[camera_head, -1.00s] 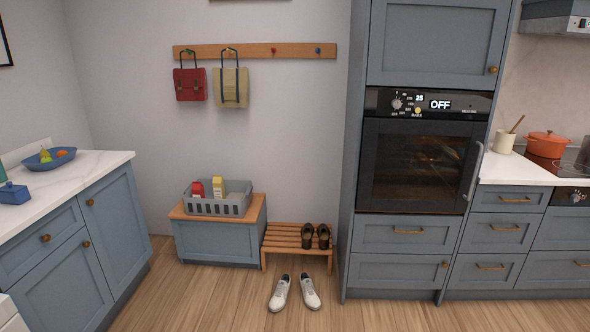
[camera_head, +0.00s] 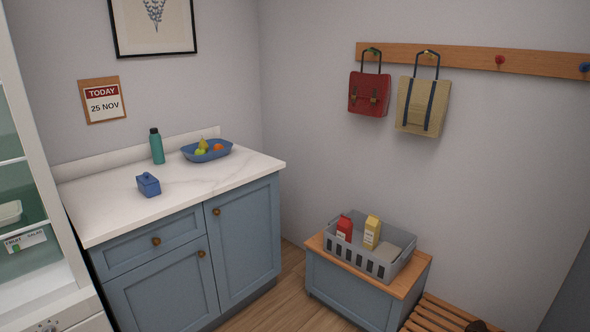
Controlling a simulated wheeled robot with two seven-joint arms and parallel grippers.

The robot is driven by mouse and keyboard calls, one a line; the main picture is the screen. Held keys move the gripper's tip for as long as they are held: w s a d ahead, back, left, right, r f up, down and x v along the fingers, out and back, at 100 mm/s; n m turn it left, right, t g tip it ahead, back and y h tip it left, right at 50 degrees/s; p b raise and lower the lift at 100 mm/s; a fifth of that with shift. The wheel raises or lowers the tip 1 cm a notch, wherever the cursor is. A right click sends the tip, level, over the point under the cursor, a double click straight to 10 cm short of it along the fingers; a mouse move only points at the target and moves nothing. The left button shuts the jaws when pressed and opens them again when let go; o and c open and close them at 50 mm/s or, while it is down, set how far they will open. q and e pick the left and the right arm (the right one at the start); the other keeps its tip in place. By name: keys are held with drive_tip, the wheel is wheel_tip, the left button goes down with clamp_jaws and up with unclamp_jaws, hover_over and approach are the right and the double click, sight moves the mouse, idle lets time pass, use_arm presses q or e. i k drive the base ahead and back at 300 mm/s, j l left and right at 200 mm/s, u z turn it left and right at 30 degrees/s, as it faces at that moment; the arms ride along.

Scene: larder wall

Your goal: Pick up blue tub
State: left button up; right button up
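A small blue tub (camera_head: 148,185) with a lid and a knob on top stands on the white marble counter (camera_head: 225,188), left of the middle. It stands upright and apart from the other things on the counter. Neither of my grippers shows in the head view.
On the counter behind the tub stand a green bottle (camera_head: 156,146) and a blue fruit dish (camera_head: 190,157). Open shelves (camera_head: 22,228) rise at the left edge. A grey crate (camera_head: 371,260) with cartons sits on a low bench (camera_head: 418,284) at right. Floor shows between counter and bench.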

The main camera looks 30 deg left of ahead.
sight(154, 189)
drive_tip(key=i+u, duration=0.3)
drive_tip(key=i, duration=0.15)
drive_tip(key=i+l+u, duration=0.15)
drive_tip(key=i+u, duration=0.15)
drive_tip(key=i, duration=0.15)
drive_tip(key=i+l+u, duration=0.3)
drive_tip(key=i, duration=0.15)
